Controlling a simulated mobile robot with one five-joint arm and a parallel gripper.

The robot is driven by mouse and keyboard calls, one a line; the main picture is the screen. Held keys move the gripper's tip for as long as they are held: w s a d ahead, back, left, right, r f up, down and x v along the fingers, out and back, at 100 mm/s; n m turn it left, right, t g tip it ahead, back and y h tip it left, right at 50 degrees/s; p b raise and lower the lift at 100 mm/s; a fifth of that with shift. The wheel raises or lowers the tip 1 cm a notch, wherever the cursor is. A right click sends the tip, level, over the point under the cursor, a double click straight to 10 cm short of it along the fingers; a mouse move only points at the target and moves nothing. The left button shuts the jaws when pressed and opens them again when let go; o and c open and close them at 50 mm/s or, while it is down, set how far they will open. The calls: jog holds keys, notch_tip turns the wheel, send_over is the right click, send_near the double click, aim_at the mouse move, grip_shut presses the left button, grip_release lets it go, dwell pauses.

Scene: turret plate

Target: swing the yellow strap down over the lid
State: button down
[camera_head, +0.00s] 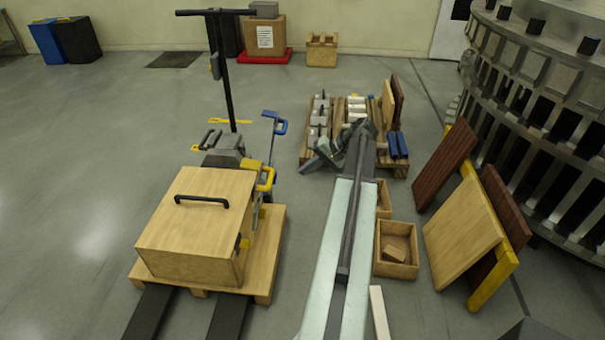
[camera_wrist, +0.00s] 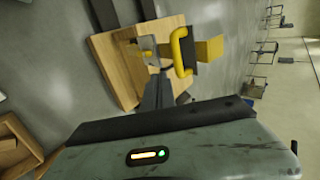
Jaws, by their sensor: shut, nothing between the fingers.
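A wooden crate stands on a pallet, and its lid (camera_head: 185,205) lies closed on top with a black bar handle. A yellow strap with a looped end (camera_head: 265,179) stands up beyond the lid's far right corner, not lying across the lid. In the wrist view the yellow loop (camera_wrist: 181,52) is beside a yellow block and the pale wood. My gripper (camera_head: 322,157) is right of the crate in the head view, apart from the strap. In the wrist view my gripper (camera_wrist: 157,88) is shut and empty, pointing towards the yellow loop; whether it touches is unclear.
The pallet (camera_head: 262,285) has a pallet jack (camera_head: 225,150) behind it. Another pallet with grey and white parts stands beyond my arm. Open wooden boxes (camera_head: 397,252) and leaning boards (camera_head: 463,230) are on the right. The floor left of the crate is clear.

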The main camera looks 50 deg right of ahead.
jog(key=w+a+f+b, duration=0.3)
jog(key=w+a+f, duration=0.1)
jog(key=w, duration=0.3)
jog(key=shift+w+a+f, duration=0.3)
jog(key=shift+f, duration=0.1)
